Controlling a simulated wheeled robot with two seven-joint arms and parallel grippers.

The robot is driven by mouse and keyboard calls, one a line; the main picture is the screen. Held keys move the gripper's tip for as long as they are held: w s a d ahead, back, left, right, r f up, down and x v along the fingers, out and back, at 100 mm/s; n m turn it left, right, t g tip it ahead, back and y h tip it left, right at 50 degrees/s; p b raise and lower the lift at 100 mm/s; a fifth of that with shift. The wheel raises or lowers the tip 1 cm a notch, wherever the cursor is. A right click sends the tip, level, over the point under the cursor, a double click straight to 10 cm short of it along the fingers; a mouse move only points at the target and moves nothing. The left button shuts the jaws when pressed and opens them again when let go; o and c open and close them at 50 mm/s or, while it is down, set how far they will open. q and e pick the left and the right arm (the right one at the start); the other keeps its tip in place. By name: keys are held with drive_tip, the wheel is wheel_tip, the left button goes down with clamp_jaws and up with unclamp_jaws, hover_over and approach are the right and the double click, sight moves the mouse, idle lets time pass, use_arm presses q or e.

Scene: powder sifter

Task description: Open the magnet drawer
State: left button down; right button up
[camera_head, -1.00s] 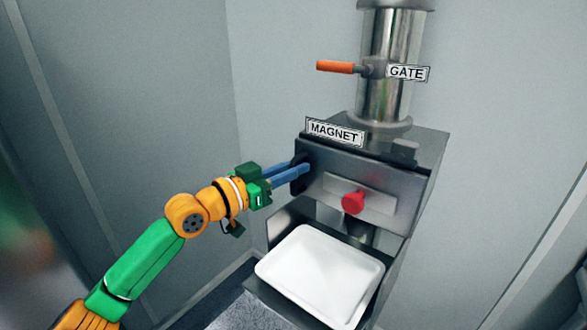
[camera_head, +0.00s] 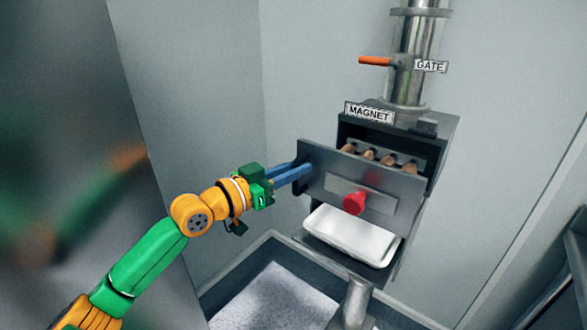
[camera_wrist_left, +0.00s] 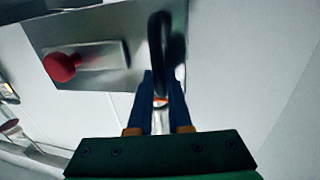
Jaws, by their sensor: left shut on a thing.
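The magnet drawer (camera_head: 405,187) is a flat grey metal front standing out from the steel housing under the MAGNET label (camera_head: 369,113). Behind its front, several copper-coloured rods (camera_head: 368,155) show in the dark opening. A red knob (camera_head: 355,203) sits on the front; it also shows in the wrist view (camera_wrist_left: 62,67). My left gripper (camera_head: 305,172) is at the left end of the front. In the wrist view its blue fingers (camera_wrist_left: 161,82) are shut around the black handle (camera_wrist_left: 159,38). My right gripper is not in view.
A white tray (camera_head: 350,238) sits below the drawer. A steel pipe (camera_head: 415,60) with an orange-handled gate lever (camera_head: 376,61) rises above the housing. Grey walls stand behind and at both sides.

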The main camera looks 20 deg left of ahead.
use_arm(q)
drive_tip(key=shift+w, duration=0.1)
drive_tip(key=c, duration=0.8)
unclamp_jaws()
drive_tip(key=shift+w, duration=0.1)
drive_tip(key=shift+c, duration=0.2)
drive_tip(key=b+v, duration=0.3)
drive_tip(key=v, duration=0.4)
